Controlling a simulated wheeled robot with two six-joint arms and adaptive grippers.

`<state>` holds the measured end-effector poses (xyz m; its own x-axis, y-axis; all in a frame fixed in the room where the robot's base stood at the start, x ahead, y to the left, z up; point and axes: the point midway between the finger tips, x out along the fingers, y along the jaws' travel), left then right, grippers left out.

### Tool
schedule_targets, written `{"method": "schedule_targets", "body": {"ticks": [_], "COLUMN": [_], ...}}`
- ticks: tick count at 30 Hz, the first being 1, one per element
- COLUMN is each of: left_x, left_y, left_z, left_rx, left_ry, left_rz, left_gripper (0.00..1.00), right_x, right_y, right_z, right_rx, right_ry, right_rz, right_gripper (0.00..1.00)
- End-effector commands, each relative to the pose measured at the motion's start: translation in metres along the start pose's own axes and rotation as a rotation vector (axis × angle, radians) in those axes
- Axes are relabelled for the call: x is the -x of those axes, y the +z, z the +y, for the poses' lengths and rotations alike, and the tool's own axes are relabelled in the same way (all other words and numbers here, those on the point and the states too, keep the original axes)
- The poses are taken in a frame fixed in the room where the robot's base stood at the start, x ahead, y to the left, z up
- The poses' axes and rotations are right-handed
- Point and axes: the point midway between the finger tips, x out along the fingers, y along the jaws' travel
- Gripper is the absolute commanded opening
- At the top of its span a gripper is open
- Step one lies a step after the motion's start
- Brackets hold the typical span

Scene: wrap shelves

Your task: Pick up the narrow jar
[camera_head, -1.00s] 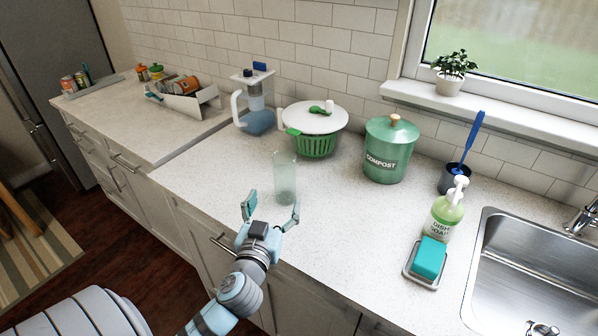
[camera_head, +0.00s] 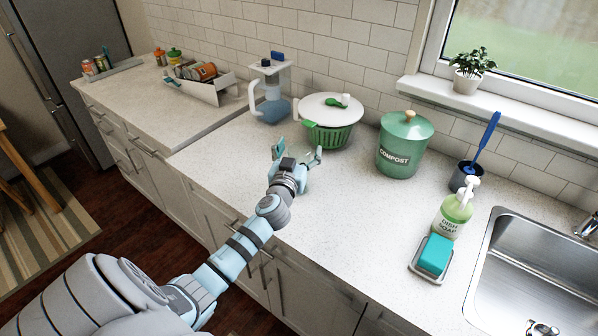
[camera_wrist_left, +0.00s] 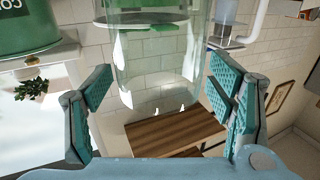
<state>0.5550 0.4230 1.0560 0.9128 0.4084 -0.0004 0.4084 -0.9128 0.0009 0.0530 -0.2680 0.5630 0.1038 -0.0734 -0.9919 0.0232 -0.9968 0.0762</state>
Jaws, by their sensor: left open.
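The narrow jar (camera_wrist_left: 155,65) is a clear, see-through glass cylinder. In the left wrist view it stands between the two teal finger pads, with a visible gap to the pads. In the head view I cannot make the jar out clearly; the left gripper is at its place on the counter. My left gripper (camera_head: 298,153) is open, its fingers pointing away from me across the counter, and it also shows in the left wrist view (camera_wrist_left: 160,105). My right gripper is not in view.
A salad spinner (camera_head: 330,138) stands just behind the gripper, with a blue-based pitcher (camera_head: 270,108) to its left. A green compost bin (camera_head: 404,148) is to the right. Soap bottle (camera_head: 452,217), sponge (camera_head: 436,253) and sink (camera_head: 530,265) lie further right. The counter's middle is clear.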

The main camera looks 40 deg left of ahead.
Motion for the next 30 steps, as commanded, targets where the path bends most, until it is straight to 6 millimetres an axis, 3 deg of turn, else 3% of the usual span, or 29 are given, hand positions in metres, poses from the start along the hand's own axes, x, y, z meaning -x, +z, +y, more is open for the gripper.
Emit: {"method": "schedule_targets", "body": {"ticks": [2,16,25,30], "left_x": [0.000,0.001,0.001,0.001], "left_y": [0.000,0.001,-0.005,-0.032], "left_z": [0.000,0.000,0.000,0.000], "left_rx": [0.000,-0.001,-0.001,0.001], "left_ry": [0.000,0.000,-0.001,0.001], "left_rz": [0.000,0.000,0.001,0.003], "left_gripper": [0.74,0.00,0.00,0.00], "right_x": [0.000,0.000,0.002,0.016], "right_y": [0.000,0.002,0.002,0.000], "right_z": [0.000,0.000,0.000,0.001], "right_rx": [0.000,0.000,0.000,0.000], "right_ry": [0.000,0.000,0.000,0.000], "right_rz": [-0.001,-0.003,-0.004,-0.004], "right_gripper": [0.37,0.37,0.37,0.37]}}
